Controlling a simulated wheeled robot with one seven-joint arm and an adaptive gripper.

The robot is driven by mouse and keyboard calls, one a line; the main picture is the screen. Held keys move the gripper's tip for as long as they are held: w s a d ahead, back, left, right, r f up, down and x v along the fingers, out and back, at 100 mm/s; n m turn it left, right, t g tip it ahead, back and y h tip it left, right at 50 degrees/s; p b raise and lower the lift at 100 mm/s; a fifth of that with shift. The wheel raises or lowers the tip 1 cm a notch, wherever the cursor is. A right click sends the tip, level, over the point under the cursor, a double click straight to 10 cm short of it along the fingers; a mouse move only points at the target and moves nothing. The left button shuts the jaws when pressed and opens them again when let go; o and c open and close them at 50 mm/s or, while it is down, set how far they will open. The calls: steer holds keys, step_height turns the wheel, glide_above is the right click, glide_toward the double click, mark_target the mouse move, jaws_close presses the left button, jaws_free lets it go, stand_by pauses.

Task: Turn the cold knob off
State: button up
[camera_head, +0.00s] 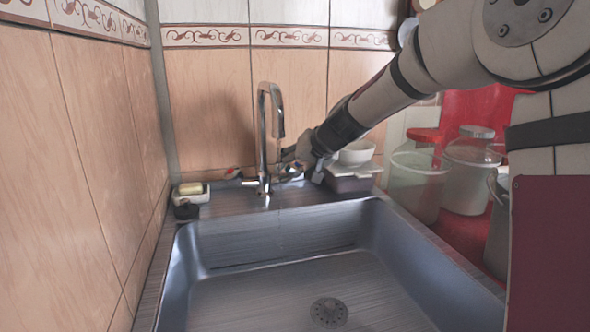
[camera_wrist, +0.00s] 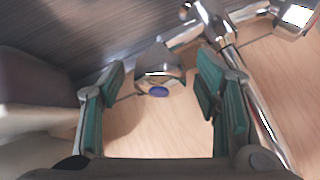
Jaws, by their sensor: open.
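The cold knob (camera_wrist: 158,77) is a chrome knob with a blue cap, in the middle of the wrist view. My gripper (camera_wrist: 160,95) is open, with one green-padded finger on each side of the knob and visible gaps between. In the head view my gripper (camera_head: 300,163) is at the right of the chrome faucet (camera_head: 263,135), behind the sink, and mostly hides the cold knob. The faucet also crosses the right side of the wrist view (camera_wrist: 240,75). A small red-marked knob (camera_head: 232,173) shows left of the faucet. I cannot tell whether water runs.
A steel sink basin (camera_head: 270,285) lies empty in front. A white bowl (camera_head: 357,152) sits on a dark box (camera_head: 349,183) close right of my gripper. Jars (camera_head: 417,180) stand farther right. A soap dish (camera_head: 191,193) is at the left corner; tiled walls close the back and left.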

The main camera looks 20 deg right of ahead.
steer(key=shift+w, duration=0.1)
steer(key=shift+c, duration=0.4)
steer(key=c, duration=1.1)
steer(key=shift+o, duration=0.2)
steer(key=shift+a+p, duration=0.1)
steer(key=shift+p, duration=0.55)
steer(key=m+p, duration=0.1)
steer(key=p, duration=0.2)
steer(key=shift+r+m+h, duration=0.15)
steer(key=shift+m+h, duration=0.15)
steer(key=shift+h, duration=0.1)
steer(key=shift+p, duration=0.45)
steer(key=m+p, duration=0.1)
steer(key=p, duration=0.2)
steer(key=shift+m+g+h, duration=0.3)
steer(key=shift+f+p, duration=0.2)
steer(key=shift+p, duration=0.4)
